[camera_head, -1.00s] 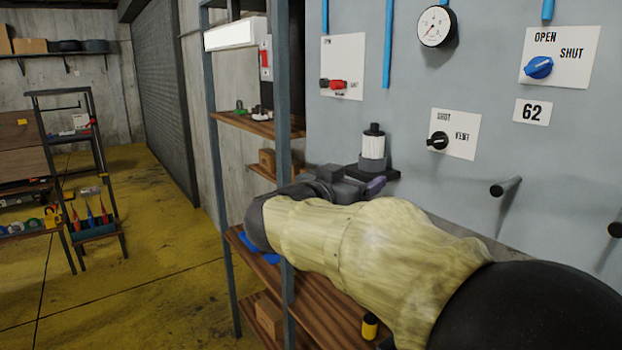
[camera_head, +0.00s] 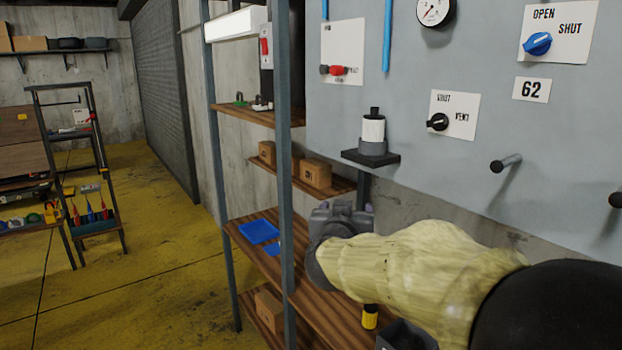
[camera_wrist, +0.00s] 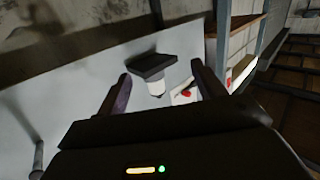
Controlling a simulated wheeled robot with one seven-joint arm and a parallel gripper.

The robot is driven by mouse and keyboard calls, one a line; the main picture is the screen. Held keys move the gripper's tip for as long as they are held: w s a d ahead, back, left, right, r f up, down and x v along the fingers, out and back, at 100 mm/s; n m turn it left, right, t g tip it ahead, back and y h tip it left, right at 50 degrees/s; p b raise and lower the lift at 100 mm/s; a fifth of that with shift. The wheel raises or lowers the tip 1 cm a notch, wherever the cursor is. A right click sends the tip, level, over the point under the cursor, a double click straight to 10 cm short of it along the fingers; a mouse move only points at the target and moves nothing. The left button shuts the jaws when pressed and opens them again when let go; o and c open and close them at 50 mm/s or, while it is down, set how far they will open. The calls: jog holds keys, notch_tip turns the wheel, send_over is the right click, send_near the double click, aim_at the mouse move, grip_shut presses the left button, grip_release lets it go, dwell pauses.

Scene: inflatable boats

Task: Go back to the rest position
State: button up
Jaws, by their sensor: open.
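My gripper (camera_wrist: 163,90) shows in the wrist view with its two dark fingers spread apart and nothing between them. In the head view my gripper (camera_head: 342,213) is at the end of my pale-sleeved arm, in front of the shelf rack and below the small black bracket (camera_head: 371,158). A white cylinder with a black top (camera_head: 373,130) stands upright on that bracket, apart from my gripper. The bracket (camera_wrist: 153,65) and the white cylinder (camera_wrist: 157,87) also show in the wrist view, beyond the fingers. My fingertips are hard to make out in the head view.
A grey panel (camera_head: 450,100) with valve knobs, a gauge and protruding pegs (camera_head: 505,163) stands at the right. The rack's upright post (camera_head: 284,150) is close left of my gripper. Blue trays (camera_head: 259,231) and cardboard boxes (camera_head: 316,173) sit on its shelves. Yellow floor at left is open.

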jog(key=s+d+f+n+g+y+b, duration=0.15)
jog(key=s+f+g, duration=0.45)
jog(key=f, duration=0.8)
jog(key=s+d+f+n+g+y+b, duration=0.1)
jog(key=s+d+f+g+y+b, duration=0.2)
jog(key=s+f, duration=0.75)
jog(key=s+d+f+g+b, duration=0.2)
jog(key=s+f+g, duration=0.3)
jog(key=f, duration=0.6)
jog(key=s+d+h, duration=0.1)
jog(key=s, duration=0.1)
jog(key=shift+s+d, duration=0.4)
jog(key=shift+f+m, duration=0.1)
jog(key=shift+m, duration=0.15)
